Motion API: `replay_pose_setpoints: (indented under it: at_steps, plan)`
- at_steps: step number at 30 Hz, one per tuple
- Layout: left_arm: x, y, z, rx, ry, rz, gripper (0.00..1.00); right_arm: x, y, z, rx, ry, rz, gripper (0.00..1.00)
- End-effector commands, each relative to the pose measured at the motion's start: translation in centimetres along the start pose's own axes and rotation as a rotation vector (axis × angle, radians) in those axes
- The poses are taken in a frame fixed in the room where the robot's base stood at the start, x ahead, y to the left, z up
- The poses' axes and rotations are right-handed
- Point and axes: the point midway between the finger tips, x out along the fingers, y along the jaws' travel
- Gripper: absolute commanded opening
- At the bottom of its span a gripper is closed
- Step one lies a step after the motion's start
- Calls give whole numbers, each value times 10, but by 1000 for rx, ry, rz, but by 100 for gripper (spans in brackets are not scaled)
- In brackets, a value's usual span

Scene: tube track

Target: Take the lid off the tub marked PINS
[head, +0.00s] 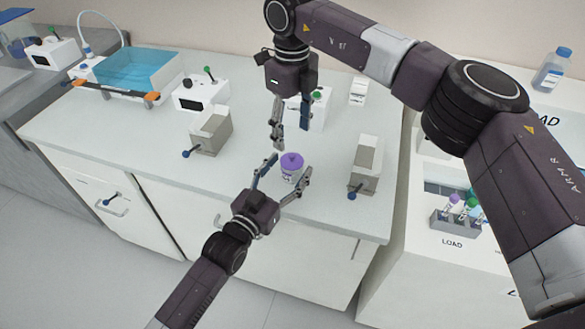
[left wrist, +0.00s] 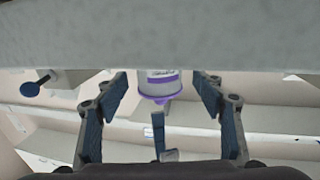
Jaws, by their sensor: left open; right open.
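A small white tub (head: 289,177) with a purple lid (head: 291,161) stands upright near the front of the white bench. Its marking is too small to read. In the left wrist view the tub (left wrist: 161,77) and its purple lid (left wrist: 160,94) appear upside down between my left fingers. My left gripper (head: 285,170) is open, with one finger on each side of the tub; I cannot tell whether they touch it. My right gripper (head: 291,140) is open and empty, pointing down just above and behind the lid.
A blue water bath (head: 140,70) and white devices (head: 200,92) are farther back. A tube rack (head: 455,220) sits on the right-hand bench. Bench space around the tub is clear.

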Motion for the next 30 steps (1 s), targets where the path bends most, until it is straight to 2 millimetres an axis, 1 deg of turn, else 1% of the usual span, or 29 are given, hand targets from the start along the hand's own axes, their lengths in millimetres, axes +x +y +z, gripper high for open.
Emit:
replay_pose_setpoints:
  at_steps: [1,6,15,30]
  plan:
    - [7,0,0,0,1,0,63,0,0,0,0,0,1,57]
    - [18,0,0,0,-1,1,63,0,0,0,-1,-1,1,57]
    - [19,0,0,0,-1,1,62,0,1,0,-1,-1,1,57]
    - [19,0,1,0,-2,0,7,0,1,0,-1,-1,1,57]
